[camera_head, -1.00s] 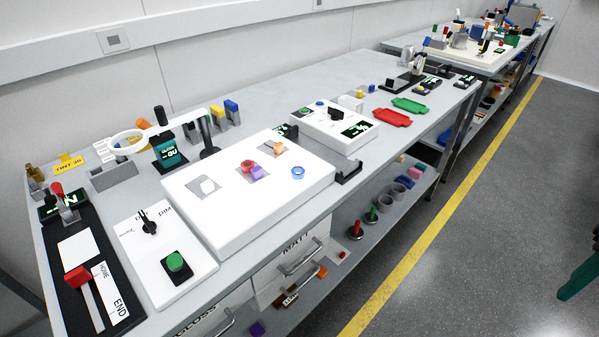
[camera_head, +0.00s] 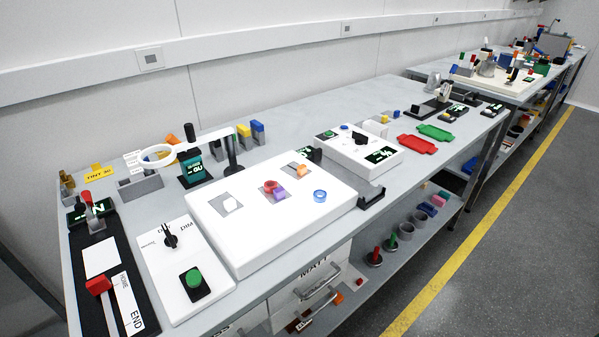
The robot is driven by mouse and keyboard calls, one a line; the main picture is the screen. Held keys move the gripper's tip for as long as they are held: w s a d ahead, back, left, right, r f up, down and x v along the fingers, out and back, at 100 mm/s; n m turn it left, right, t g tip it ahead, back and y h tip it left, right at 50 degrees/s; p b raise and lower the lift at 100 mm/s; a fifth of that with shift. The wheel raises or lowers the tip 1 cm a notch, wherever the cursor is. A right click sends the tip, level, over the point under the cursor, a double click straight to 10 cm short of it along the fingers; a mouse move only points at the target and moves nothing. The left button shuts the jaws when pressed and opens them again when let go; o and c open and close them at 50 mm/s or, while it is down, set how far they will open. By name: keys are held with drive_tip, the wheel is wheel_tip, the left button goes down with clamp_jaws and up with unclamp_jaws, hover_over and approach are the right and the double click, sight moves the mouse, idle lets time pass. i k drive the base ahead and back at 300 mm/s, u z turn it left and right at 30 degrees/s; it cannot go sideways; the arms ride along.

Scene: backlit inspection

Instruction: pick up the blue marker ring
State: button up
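The blue marker ring (camera_head: 320,196) lies flat on the right part of the white light panel (camera_head: 240,245), near its front right edge. Its open middle shows the white surface. To its left on the panel are a red ring-like piece (camera_head: 270,187) and a purple piece (camera_head: 279,196), close together on a grey square. An orange piece (camera_head: 302,171) stands behind the ring, and a white piece (camera_head: 231,204) sits at the panel's left. My gripper is not in view.
A ring lamp (camera_head: 157,155) on an arm reaches over the back of the bench. A black bracket (camera_head: 371,198) sits right of the panel at the bench edge. Red (camera_head: 417,144) and green (camera_head: 434,132) trays lie farther right. The floor (camera_head: 500,240) in front is clear.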

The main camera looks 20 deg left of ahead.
sight(317, 192)
drive_tip(key=u, duration=1.15)
drive_tip(key=k, duration=1)
drive_tip(key=z, duration=1.05)
drive_tip(key=i, duration=1)
drive_tip(key=u, duration=0.05)
